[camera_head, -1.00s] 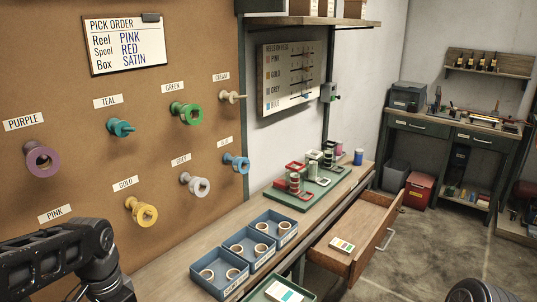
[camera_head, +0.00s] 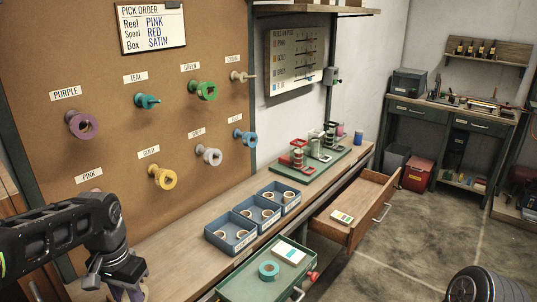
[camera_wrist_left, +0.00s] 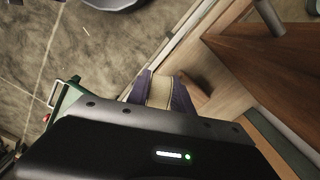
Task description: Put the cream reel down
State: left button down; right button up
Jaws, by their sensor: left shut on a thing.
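My left gripper (camera_head: 124,291) is low at the left of the head view, over the near end of the workbench; its tips are partly cut off by the frame. In the left wrist view its purple fingers (camera_wrist_left: 162,92) are shut on the cream reel (camera_wrist_left: 158,92), which shows as a pale band between them. Wood surface lies beside and beneath it; I cannot tell whether the reel touches it. The cream peg (camera_head: 244,76) on the pegboard is bare. My right gripper is not in view.
Other pegs hold reels, such as purple (camera_head: 82,124) and gold (camera_head: 162,176). Blue bins (camera_head: 232,249) with rolls stand on the bench (camera_head: 168,250). A green tray (camera_head: 238,289) holds a teal roll (camera_head: 268,270) and a card. An open drawer (camera_head: 350,238) juts out.

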pick_arm(q)
jog(key=w+d+f, duration=0.3)
jog(key=w+d, duration=0.2)
jog(key=d, duration=0.1)
jog(key=w+d+f+n, duration=0.1)
jog(key=w+d+f, duration=0.2)
jog(key=w+d, duration=0.2)
jog(key=d, duration=0.2)
jog(key=shift+d+f+n, duration=0.3)
